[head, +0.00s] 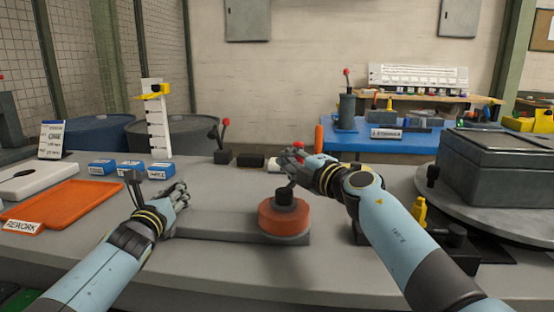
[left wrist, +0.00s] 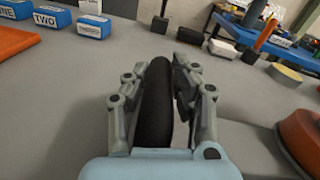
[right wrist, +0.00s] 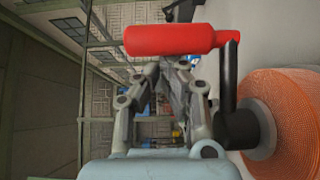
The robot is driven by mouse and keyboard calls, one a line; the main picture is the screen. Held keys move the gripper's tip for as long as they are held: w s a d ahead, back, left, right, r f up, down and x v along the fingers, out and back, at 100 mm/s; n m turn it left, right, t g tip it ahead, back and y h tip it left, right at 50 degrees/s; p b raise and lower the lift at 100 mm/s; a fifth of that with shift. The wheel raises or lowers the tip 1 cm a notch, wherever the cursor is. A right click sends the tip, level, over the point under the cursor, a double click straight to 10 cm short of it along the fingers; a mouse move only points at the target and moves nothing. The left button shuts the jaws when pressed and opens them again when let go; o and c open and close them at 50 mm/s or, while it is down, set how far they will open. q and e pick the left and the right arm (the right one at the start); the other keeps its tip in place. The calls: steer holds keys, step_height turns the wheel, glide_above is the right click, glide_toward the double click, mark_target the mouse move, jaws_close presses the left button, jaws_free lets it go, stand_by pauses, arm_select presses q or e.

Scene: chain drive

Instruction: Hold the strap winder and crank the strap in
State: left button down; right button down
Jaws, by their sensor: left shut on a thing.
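The strap winder has a grey base plate (head: 220,227) on the bench. An orange strap roll (head: 283,217) with a black hub stands at its right end; the roll also shows in the right wrist view (right wrist: 275,115). My left gripper (head: 180,195) is shut on a dark upright handle (left wrist: 154,105) at the plate's left end. My right gripper (head: 290,158) is above the roll, by the crank. In the right wrist view, the red crank grip (right wrist: 170,39) lies across the tips of my right gripper (right wrist: 165,68) and hides them. I cannot tell whether they touch it or how far they are open.
An orange tray (head: 62,207) and several blue labelled blocks (head: 130,167) lie to the left. A grey turntable (head: 440,190) bearing a dark box (head: 500,165) is at the right. A red-knobbed lever (head: 224,135) stands behind the winder. The bench front is clear.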

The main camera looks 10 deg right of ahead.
arm_select(q)
steer(key=shift+r, duration=0.1)
arm_select(e)
steer(key=shift+a, duration=0.45)
steer(key=a, duration=0.3)
steer(key=shift+a, duration=0.25)
steer(key=v, duration=1)
steer(key=shift+f, duration=0.1)
steer(key=shift+a, duration=0.1)
arm_select(q)
steer(key=c, duration=1)
jaws_free()
